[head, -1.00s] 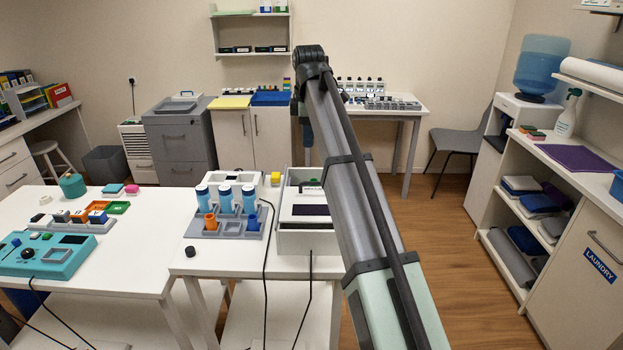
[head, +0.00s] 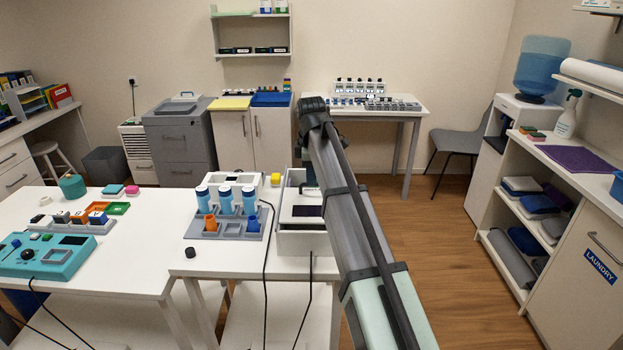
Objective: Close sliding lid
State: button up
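A pale box (head: 302,243) with low grey-white walls stands on the middle white table, right of the bottle rack. A white panel that looks like its sliding lid (head: 291,201) lies across it. A dark rectangle (head: 308,211) shows in front of the panel; I cannot tell if it is an opening or a marking. The box's right side is hidden by my arm. My gripper (head: 308,183) is over the far part of the box, mostly hidden behind my own arm. I cannot see its fingertips or whether it touches the lid.
A grey rack (head: 232,226) with blue bottles stands close left of the box. A black cable (head: 266,250) runs down the table's front. A teal device (head: 45,256) is on the left table.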

aim_at(314, 199)
jog(key=shift+w+f, duration=0.25)
jog(key=shift+f, duration=0.95)
jog(key=shift+c, duration=0.5)
grip_shut()
